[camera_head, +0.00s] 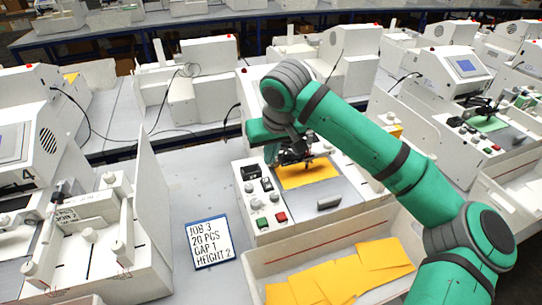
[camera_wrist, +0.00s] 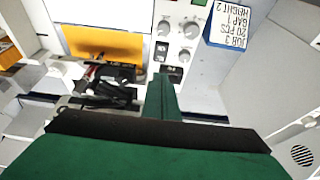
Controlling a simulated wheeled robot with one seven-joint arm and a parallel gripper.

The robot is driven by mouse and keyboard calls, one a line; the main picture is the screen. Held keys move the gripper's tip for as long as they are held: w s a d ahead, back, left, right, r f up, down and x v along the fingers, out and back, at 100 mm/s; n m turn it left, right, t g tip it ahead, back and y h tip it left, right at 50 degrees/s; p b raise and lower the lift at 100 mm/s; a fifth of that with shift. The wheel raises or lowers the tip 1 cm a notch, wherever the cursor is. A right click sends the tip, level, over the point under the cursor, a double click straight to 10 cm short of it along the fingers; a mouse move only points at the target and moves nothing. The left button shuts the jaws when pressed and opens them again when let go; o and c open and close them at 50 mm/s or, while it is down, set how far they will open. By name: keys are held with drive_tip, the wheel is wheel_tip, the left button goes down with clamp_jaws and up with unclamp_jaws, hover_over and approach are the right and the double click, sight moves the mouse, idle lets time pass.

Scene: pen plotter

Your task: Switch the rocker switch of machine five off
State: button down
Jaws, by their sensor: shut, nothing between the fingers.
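The middle machine (camera_head: 315,240) has a control panel on its left with knobs, a green button (camera_head: 262,222) and a red button (camera_head: 281,216). Two black switch-like parts sit at the panel's far end: a larger one (camera_head: 250,172) and a smaller one (camera_head: 266,184). No number five is readable. My gripper (camera_head: 270,155) is shut and empty, just behind the panel. Its fingers (camera_wrist: 163,82) point toward the black parts; contact is unclear.
A yellow sheet (camera_head: 308,174) lies on the machine bed beside black mechanism parts. A white bin (camera_head: 255,268) with yellow sheets stands in front. A job card (camera_head: 210,243) lies left of the machine.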

approach(267, 184)
drive_tip(key=w+f, duration=0.1)
drive_tip(key=f, duration=0.1)
drive_tip(key=w+a+f, duration=0.1)
drive_tip(key=w+f, duration=0.1)
drive_tip(key=shift+w+f, duration=0.15)
drive_tip(key=shift+f, duration=0.15)
drive_tip(key=shift+w+f, duration=0.1)
drive_tip(key=shift+f, duration=0.4)
drive_tip(key=shift+w+a+f, duration=0.1)
drive_tip(key=shift+f, duration=0.2)
drive_tip(key=shift+s+d, duration=0.25)
drive_tip(key=shift+s, duration=0.6)
